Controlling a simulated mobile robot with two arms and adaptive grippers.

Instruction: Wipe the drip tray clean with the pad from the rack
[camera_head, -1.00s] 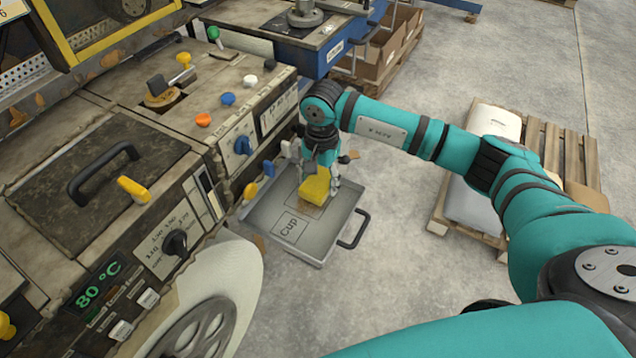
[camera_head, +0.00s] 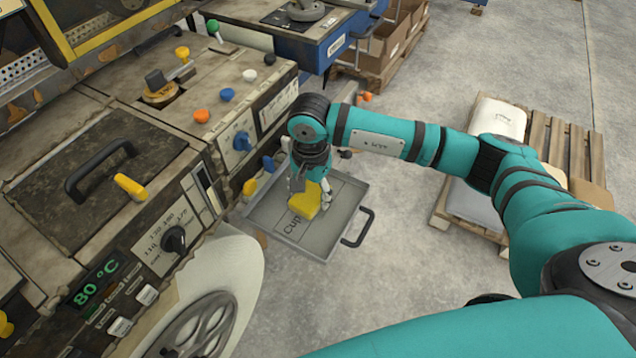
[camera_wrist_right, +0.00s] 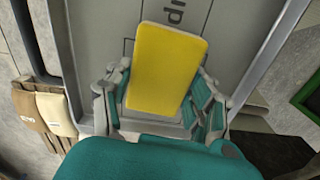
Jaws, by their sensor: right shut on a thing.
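The yellow pad (camera_head: 306,201) is in my right gripper (camera_head: 311,190), low over the grey drip tray (camera_head: 333,222). In the right wrist view, the pad (camera_wrist_right: 167,68) sits flat between the two fingers, with the tray floor (camera_wrist_right: 95,35) behind it. I cannot tell whether the pad touches the tray floor. The tray has raised rims, a black handle (camera_head: 357,228) on its right and printed lettering, partly covered by the pad. No stain shows clearly on the uncovered floor. My left gripper is not in view. I cannot make out the rack.
A worn machine with knobs and a temperature display (camera_head: 98,283) stands left of the tray. A white roll (camera_head: 215,270) is in front of it. A wooden pallet with sacks (camera_head: 497,120) lies to the right. Concrete floor is clear between tray and pallet.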

